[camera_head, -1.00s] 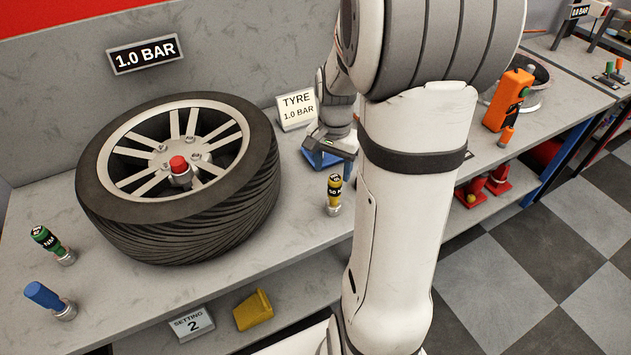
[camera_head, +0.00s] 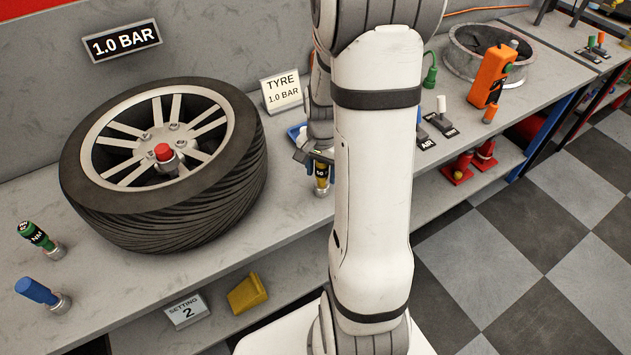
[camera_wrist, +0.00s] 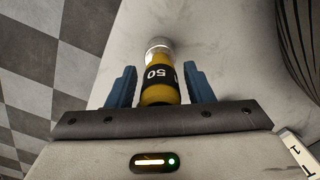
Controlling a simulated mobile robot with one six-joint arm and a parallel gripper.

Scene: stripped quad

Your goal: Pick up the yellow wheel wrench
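The yellow wheel wrench (camera_head: 321,176) stands upright on the grey bench, right of the tyre, with a black band marked 50 and a silver socket at its foot. It also shows in the wrist view (camera_wrist: 159,88), between the two blue fingers. My gripper (camera_wrist: 160,84) is open around the wrench's upper part, with a gap visible on each side. In the head view my gripper (camera_head: 318,168) is at the wrench, partly hidden by my arm.
The tyre (camera_head: 225,190) lies left of the wrench with a red-capped wrench (camera_head: 164,154) at its hub. A green wrench (camera_head: 38,238) and a blue wrench (camera_head: 40,292) stand at the left. A TYRE 1.0 BAR sign (camera_head: 282,91) stands behind. An orange device (camera_head: 489,76) stands at right.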

